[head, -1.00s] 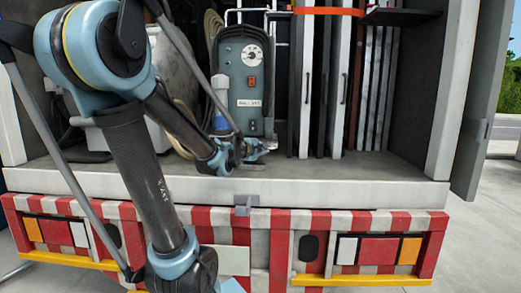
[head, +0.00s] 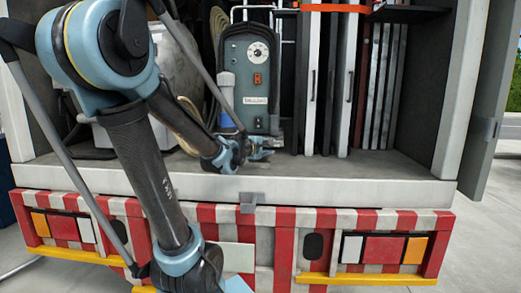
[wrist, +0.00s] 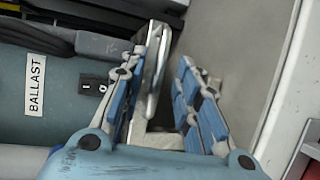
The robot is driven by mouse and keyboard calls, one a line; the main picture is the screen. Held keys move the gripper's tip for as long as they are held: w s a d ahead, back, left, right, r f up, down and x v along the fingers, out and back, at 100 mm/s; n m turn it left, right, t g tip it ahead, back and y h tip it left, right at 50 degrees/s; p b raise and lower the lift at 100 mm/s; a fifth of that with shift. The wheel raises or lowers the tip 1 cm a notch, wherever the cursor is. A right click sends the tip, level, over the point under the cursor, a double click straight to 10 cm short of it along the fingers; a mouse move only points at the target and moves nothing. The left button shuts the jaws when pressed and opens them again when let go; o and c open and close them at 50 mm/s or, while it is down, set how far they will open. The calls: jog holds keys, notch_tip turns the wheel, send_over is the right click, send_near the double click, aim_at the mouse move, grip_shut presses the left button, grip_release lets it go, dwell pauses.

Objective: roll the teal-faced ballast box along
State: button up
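The teal-faced ballast box (head: 248,82) stands upright on the truck bed, with a round gauge, an orange-red switch and a white label on its face. In the wrist view its teal face (wrist: 60,100) fills the left side, with a label reading BALLAST. My gripper (head: 262,148) is low at the box's lower right front, just above the bed. In the wrist view my gripper (wrist: 167,72) has its blue-padded fingers apart. A shiny metal bar (wrist: 155,75) lies between them, close to the left finger. I cannot tell if they touch.
Upright panels (head: 345,85) stand right of the box, under an orange strap (head: 330,8). A grey-white container (head: 165,80) is at left. The bed's right front is clear.

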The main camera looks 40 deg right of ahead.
jog(key=v, duration=1.1)
jog(key=shift+a, duration=0.4)
jog(key=shift+s, duration=0.1)
dwell(0.6)
jog(key=s+a+f+m+g+y, duration=0.1)
jog(key=a+f+m+y, duration=0.3)
jog(key=a+f, duration=0.75)
jog(key=a+f+m+g+y, duration=0.1)
jog(key=a+f+m+y, duration=0.1)
jog(key=a+f+y, duration=0.9)
jog(key=s+a+g, duration=0.1)
jog(key=s+a, duration=0.2)
jog(key=a, duration=0.3)
jog(key=s+a+f+g, duration=0.1)
jog(key=s+a, duration=0.1)
jog(key=a, duration=0.5)
jog(key=shift+s+f+g+h, duration=0.3)
jog(key=shift+s+g+h, duration=0.1)
